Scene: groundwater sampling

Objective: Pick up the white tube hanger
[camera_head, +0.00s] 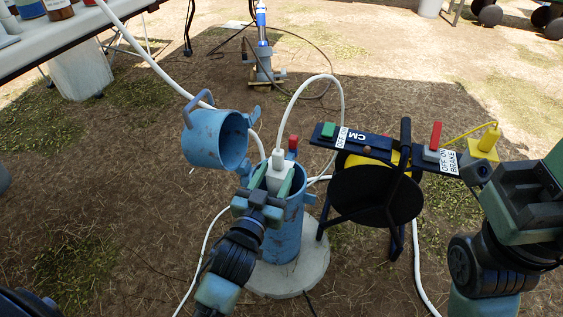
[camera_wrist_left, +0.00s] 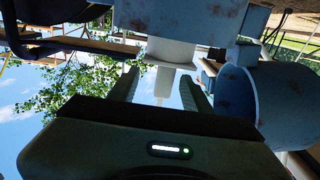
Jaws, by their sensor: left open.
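The white tube hanger (camera_head: 279,176) sits at the mouth of the blue well casing (camera_head: 283,222), with a white tube (camera_head: 291,112) looping up from it. My left gripper (camera_head: 271,181) is open, with its fingers on either side of the hanger in the head view. In the left wrist view, white hanger parts (camera_wrist_left: 171,52) and a thinner white piece (camera_wrist_left: 165,84) show between the open fingers (camera_wrist_left: 160,88). I cannot tell whether the fingers touch the hanger. My right arm (camera_head: 520,200) comes in at the right edge; its fingertips are not clear.
The blue well cap (camera_head: 215,140) hangs open left of the casing. A reel (camera_head: 378,190) with OFF/ON and BRAKE labels stands close to its right. The casing rises from a concrete pad (camera_head: 290,277). A table (camera_head: 60,40) with bottles is at the upper left.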

